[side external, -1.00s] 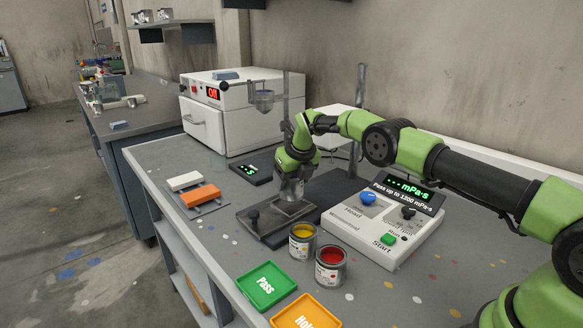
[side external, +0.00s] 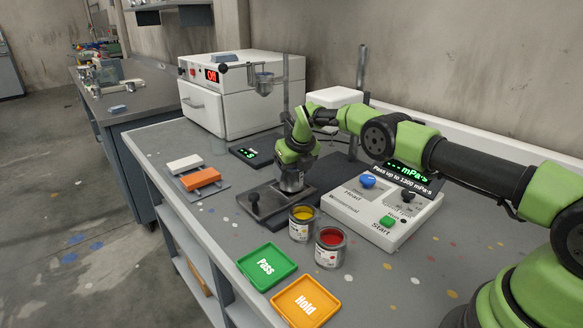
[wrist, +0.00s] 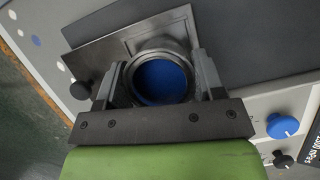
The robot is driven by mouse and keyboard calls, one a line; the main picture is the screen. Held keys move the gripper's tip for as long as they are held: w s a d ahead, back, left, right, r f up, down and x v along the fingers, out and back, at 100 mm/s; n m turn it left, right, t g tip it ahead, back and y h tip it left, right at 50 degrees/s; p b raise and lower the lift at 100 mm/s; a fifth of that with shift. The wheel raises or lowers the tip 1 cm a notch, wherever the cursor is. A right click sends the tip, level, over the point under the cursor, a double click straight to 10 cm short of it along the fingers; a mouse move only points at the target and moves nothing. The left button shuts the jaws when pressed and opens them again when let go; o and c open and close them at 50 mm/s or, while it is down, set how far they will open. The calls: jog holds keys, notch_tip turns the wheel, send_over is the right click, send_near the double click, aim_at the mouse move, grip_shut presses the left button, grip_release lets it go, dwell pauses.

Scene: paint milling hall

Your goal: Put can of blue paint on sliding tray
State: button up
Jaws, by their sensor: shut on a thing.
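The can of blue paint (wrist: 162,82) sits between the fingers of my gripper (wrist: 160,85) in the wrist view, its open top showing blue. In the side view my gripper (side external: 291,186) is low over the sliding tray (side external: 268,208), a dark plate with a black knob at its front. The tray's bare surface also shows in the wrist view (wrist: 95,38). My gripper is shut on the can. The can's base is hidden, so I cannot tell whether it touches the tray.
Cans of yellow paint (side external: 302,222) and red paint (side external: 330,247) stand close in front of the tray. The viscosity control box (side external: 385,212) is to the right. A green Pass tray (side external: 266,266) and an orange Hold tray (side external: 306,301) lie at the front edge.

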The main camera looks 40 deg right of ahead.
jog(key=shift+f, duration=0.3)
jog(key=o, duration=1.1)
jog(key=shift+c, duration=0.2)
jog(key=shift+r, duration=0.1)
jog(key=shift+s+r, duration=0.1)
jog(key=shift+r, duration=0.25)
jog(key=v, duration=0.9)
